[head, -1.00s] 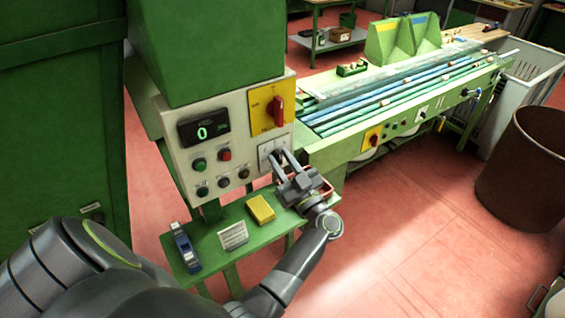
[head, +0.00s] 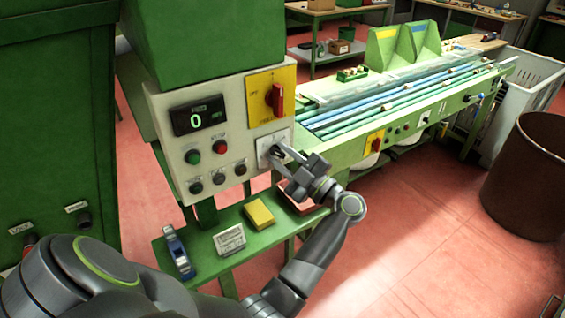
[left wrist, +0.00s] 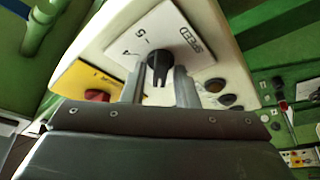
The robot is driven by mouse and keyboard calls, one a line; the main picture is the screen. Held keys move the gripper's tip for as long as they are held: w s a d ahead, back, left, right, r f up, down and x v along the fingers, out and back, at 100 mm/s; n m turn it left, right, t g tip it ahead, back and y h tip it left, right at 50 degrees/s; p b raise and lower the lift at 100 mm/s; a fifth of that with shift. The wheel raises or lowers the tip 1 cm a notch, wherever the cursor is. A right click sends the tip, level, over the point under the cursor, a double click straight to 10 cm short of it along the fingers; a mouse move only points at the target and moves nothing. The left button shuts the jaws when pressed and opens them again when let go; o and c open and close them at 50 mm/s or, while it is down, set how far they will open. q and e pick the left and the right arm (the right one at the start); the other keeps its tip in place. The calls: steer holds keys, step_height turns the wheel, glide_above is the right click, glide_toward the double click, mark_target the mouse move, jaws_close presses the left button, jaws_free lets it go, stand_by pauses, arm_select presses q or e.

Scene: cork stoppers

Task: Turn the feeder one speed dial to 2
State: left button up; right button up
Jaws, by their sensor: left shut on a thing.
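The speed dial is a black knob (left wrist: 157,68) on a white plate (left wrist: 150,40) marked "SPEED" in the left wrist view; some numbers show beside the knob. In the head view its white plate (head: 264,146) is at the lower right of the pale control panel (head: 232,122). My left gripper (head: 280,153) reaches it from the right and below. Its two fingers (left wrist: 160,88) stand on either side of the knob and are shut on it. The dial's exact setting is hard to read. The panel's display (head: 200,115) shows a green 0. My right gripper is not in view.
A red rotary switch on a yellow plate (head: 258,84) is just above the dial, and several push buttons are to its left.

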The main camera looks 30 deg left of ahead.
arm_select(q)
steer(key=shift+n, duration=0.5)
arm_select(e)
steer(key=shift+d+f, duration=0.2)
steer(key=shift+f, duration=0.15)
arm_select(q)
steer(key=o, duration=0.7)
steer(key=shift+w+a, duration=0.1)
